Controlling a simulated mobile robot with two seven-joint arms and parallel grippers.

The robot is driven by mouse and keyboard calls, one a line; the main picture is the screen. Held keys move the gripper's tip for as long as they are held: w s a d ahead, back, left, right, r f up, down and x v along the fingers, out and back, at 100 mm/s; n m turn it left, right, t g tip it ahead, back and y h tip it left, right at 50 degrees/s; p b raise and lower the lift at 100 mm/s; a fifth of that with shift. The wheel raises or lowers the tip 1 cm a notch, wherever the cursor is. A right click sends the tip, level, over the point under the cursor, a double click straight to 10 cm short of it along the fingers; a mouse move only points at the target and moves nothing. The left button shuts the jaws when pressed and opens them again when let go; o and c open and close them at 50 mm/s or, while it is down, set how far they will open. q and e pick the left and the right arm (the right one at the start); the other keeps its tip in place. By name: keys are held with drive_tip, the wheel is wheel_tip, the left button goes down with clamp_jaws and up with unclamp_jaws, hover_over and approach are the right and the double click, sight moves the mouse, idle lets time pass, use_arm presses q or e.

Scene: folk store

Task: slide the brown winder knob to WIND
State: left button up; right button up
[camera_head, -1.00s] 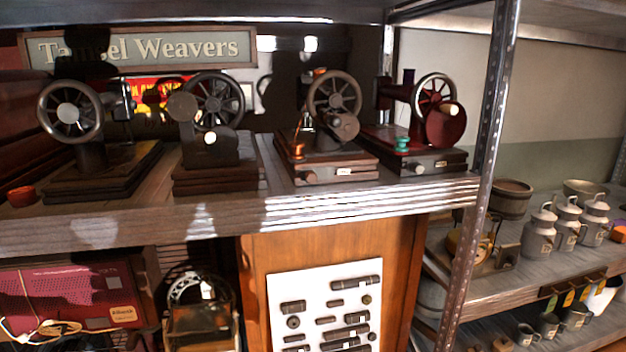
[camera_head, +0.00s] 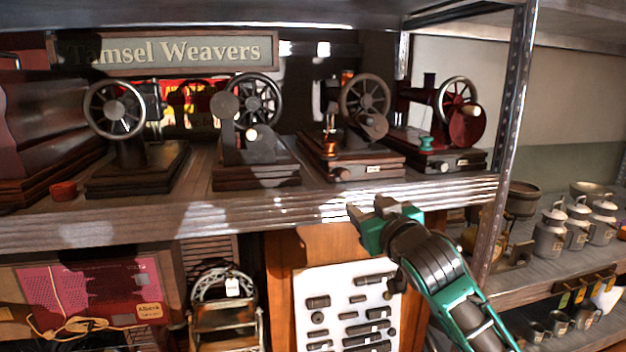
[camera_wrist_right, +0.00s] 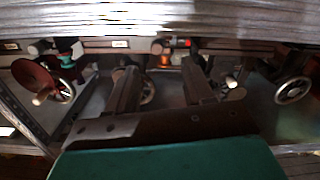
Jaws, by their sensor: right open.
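Several old sewing machines stand on the wooden shelf. The third from the left (camera_head: 366,97) has a copper-coloured spool (camera_head: 330,146), a small dark knob (camera_head: 341,174) and a pale label (camera_head: 372,169) on its base front. The dark red machine (camera_head: 466,124) has a green spool (camera_head: 426,143) and a similar knob (camera_head: 437,168). I cannot tell from the frames which knob is the winder knob or read its label. My right gripper (camera_head: 370,208) is open and empty, at the shelf's front edge below the third machine. Its spread fingers (camera_wrist_right: 160,88) also show in the right wrist view. My left gripper is out of view.
The shelf's front edge (camera_head: 240,222) runs beside my right gripper. A metal post (camera_head: 507,140) stands at the right. A white tool board (camera_head: 345,300) hangs below. Milk cans (camera_head: 551,230) stand on the right-hand shelf.

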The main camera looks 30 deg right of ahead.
sight(346, 175)
drive_tip(key=x, duration=0.4)
drive_tip(key=r+x, duration=0.1)
drive_tip(key=x, duration=0.3)
drive_tip(key=r+p+x, duration=0.1)
drive_tip(key=x, duration=0.4)
drive_tip(key=shift+d+r, duration=0.25)
drive_tip(key=shift+d, duration=0.05)
clamp_jaws()
idle(0.3)
